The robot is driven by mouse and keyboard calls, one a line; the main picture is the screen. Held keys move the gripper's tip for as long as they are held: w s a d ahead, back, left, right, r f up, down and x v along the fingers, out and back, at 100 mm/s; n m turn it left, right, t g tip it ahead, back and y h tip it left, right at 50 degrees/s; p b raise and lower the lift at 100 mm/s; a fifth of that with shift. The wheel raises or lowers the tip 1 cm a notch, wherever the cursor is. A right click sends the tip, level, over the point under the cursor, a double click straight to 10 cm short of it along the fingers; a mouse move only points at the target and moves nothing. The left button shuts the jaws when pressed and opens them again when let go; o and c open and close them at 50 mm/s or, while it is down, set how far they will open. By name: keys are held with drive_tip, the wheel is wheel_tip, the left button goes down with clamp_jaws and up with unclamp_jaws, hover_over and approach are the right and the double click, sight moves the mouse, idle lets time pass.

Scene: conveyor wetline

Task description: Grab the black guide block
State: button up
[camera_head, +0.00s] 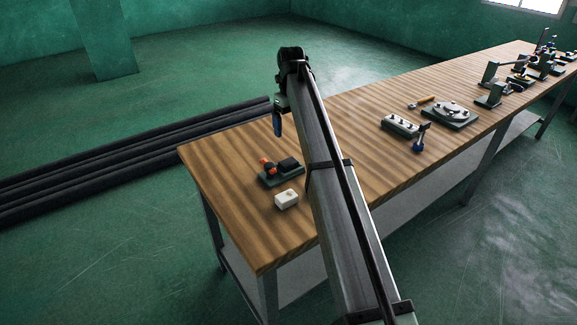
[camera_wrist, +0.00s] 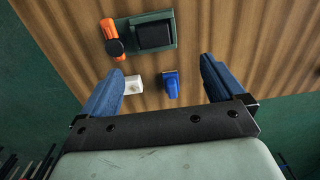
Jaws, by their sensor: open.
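The black guide block (camera_head: 289,164) appears to be the dark block on a small green base plate (camera_head: 270,185) near the bench's left end. In the wrist view the black block (camera_wrist: 153,34) lies at the top, on the green plate (camera_wrist: 154,14), beside an orange part with a black knob (camera_wrist: 110,36). My gripper (camera_head: 278,125) hangs above the bench, with blue fingers. In the wrist view my gripper (camera_wrist: 161,70) is open, its fingers wide apart with nothing held. The block is beyond the fingertips, apart from them.
A white block (camera_head: 287,199) sits near the plate; it also shows in the wrist view (camera_wrist: 132,84) beside a small blue object (camera_wrist: 171,84). Several fixtures (camera_head: 449,115) stand further right on the wooden bench (camera_head: 225,175). My arm crosses the bench and hides part of it.

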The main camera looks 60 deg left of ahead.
sight(288, 161)
drive_tip(key=f, duration=0.9)
drive_tip(key=s+f, duration=0.1)
drive_tip(key=f, duration=0.3)
drive_tip(key=shift+a+f, duration=0.1)
drive_tip(key=shift+f, duration=0.15)
drive_tip(key=c, duration=1.2)
